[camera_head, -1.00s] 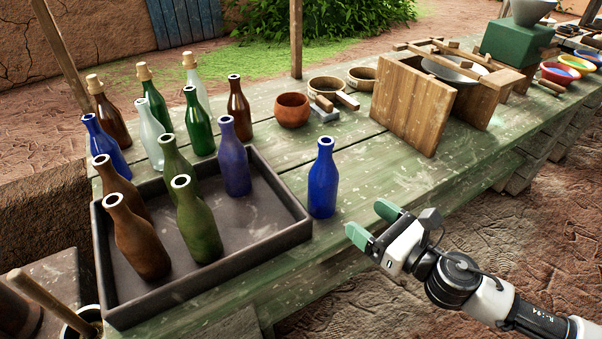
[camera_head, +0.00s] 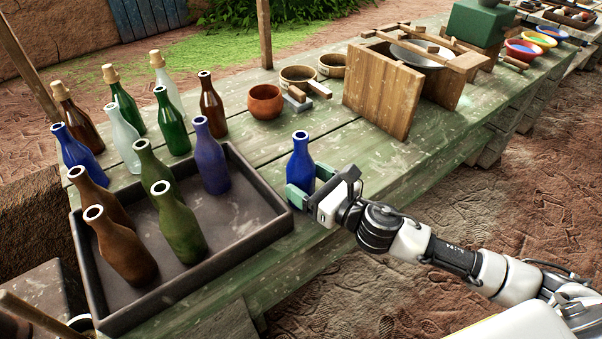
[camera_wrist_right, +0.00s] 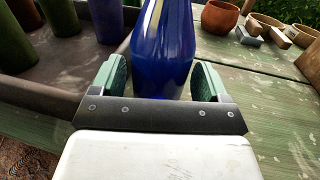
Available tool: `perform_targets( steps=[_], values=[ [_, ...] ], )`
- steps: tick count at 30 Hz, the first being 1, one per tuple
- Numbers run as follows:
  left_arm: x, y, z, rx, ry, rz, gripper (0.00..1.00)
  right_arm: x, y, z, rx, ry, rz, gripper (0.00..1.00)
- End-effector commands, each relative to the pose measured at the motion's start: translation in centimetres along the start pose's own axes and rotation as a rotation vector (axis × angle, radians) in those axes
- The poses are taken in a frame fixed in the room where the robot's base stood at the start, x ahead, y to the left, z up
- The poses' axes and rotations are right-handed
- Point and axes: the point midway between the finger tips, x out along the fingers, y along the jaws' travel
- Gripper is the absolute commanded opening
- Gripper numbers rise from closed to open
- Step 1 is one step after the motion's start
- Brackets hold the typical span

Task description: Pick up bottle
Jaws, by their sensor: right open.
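A blue glass bottle (camera_head: 300,160) stands upright on the green table, just right of the dark tray. My right gripper (camera_head: 306,193) is at its lower body with the green fingers apart, one on each side. In the right wrist view the blue bottle (camera_wrist_right: 163,50) stands between the two open fingers (camera_wrist_right: 161,82); a small gap shows on the left, and the right finger is close to or touching the glass. The bottle's base is hidden by the gripper. My left gripper is not in view.
A dark tray (camera_head: 187,285) holds brown, olive and blue bottles close by on the left. More bottles, some corked, stand behind it. A brown bowl (camera_head: 265,102) and a wooden box (camera_head: 382,92) stand farther back. Bare table lies right of the bottle.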

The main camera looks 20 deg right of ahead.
Motion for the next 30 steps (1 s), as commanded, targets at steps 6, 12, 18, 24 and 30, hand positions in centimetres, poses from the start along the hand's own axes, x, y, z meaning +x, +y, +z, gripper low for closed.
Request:
perform_targets(
  steps=[6,12,18,24,30],
  values=[
    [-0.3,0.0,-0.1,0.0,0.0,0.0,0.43,2.1,0.0,0.0,0.001,0.0,0.0,0.75],
    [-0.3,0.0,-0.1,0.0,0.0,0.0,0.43,2.1,0.0,-0.1,0.0,0.001,0.0,0.75],
    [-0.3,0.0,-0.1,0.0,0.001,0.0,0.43,2.1,0.0,-0.1,0.0,0.001,-0.001,0.46],
    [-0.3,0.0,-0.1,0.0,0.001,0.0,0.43,2.1,0.0,0.0,0.0,-0.001,-0.001,0.34],
    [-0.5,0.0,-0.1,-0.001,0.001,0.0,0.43,2.1,0.0,0.5,-0.002,-0.002,0.0,0.34]
  ],
)
